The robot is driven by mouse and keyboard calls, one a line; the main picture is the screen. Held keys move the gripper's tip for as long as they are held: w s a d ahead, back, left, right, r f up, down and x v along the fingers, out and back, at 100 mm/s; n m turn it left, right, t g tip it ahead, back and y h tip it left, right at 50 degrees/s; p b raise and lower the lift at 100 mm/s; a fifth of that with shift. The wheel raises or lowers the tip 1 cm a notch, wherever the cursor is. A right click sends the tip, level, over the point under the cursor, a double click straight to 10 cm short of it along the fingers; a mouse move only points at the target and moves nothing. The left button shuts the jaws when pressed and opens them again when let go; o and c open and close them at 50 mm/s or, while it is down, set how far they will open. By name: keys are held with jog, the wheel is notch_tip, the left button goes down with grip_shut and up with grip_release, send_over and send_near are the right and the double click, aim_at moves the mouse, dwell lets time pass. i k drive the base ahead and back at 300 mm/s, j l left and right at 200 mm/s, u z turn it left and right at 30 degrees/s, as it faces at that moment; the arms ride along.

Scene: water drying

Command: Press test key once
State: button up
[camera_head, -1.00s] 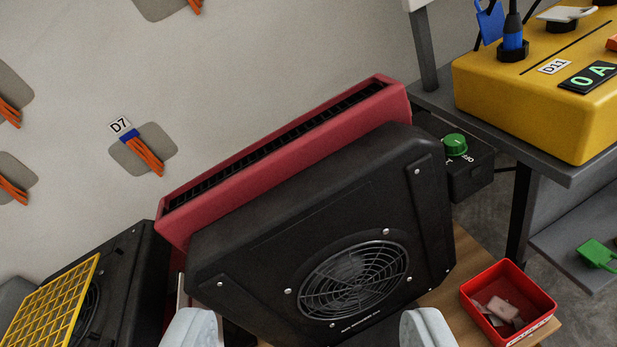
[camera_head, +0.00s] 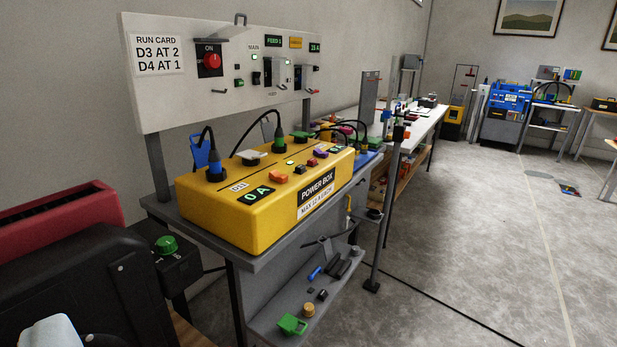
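A yellow power box (camera_head: 265,200) stands on a grey bench and shows "0 A" on its display (camera_head: 258,195). On its top are an orange key (camera_head: 279,177) and several small coloured keys, including a purple one (camera_head: 320,152). Their markings are too small to read, so I cannot tell which key is the test key. Black cables with blue and green plugs enter the box. One pale fingertip of my gripper (camera_head: 50,335) shows at the lower left, apart from the box. The other finger is not visible.
A white panel (camera_head: 225,110) behind the box carries a run card and a red "ON" knob (camera_head: 211,60). A black dryer (camera_head: 90,270) and red unit (camera_head: 60,220) crowd the lower left. A grey post (camera_head: 385,220) stands right of the bench.

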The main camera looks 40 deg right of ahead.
aim_at(300, 168)
jog(key=z, duration=0.95)
